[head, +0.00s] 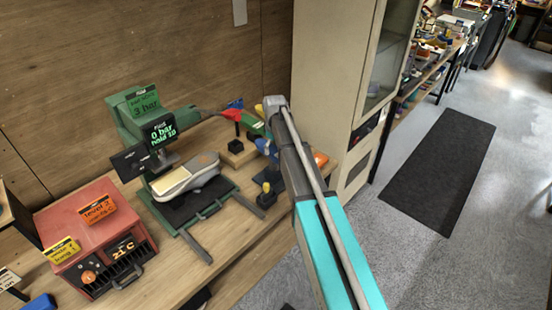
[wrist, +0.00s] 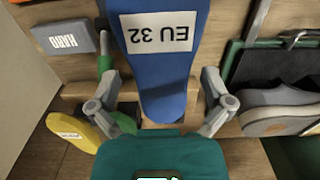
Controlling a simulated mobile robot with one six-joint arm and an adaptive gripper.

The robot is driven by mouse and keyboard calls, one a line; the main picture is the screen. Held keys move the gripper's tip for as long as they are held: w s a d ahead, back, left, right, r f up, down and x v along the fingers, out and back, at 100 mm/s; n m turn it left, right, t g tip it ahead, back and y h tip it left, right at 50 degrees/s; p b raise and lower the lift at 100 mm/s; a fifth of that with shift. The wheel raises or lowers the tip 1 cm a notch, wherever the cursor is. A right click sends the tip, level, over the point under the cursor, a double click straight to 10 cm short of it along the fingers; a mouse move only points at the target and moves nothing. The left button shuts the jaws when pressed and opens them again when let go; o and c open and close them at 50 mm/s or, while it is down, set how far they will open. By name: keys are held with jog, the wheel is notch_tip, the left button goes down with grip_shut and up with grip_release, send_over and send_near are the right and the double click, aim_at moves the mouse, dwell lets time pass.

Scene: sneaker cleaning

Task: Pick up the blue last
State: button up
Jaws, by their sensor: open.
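The blue last (wrist: 165,75), with a white label reading EU 32 upside down, fills the middle of the wrist view. My gripper (wrist: 158,92) is open, with one finger on each side of the last's narrower lower part. A gap shows between the last and the fingers; I cannot tell any contact. The teal body of my gripper hides what lies below the last's lower end. In the head view my own arm covers much of this spot.
A yellow piece (wrist: 75,133) and a grey block marked HARD (wrist: 65,37) lie close left of my gripper. A grey shoe (wrist: 280,110) is on the right. In the head view, a green press (head: 150,110) and a red heater box (head: 95,240) stand on the bench left.

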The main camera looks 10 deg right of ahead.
jog(key=shift+f+b, duration=0.55)
jog(key=shift+f, duration=0.25)
jog(key=shift+f, duration=0.25)
dwell(0.6)
jog(key=c, duration=0.7)
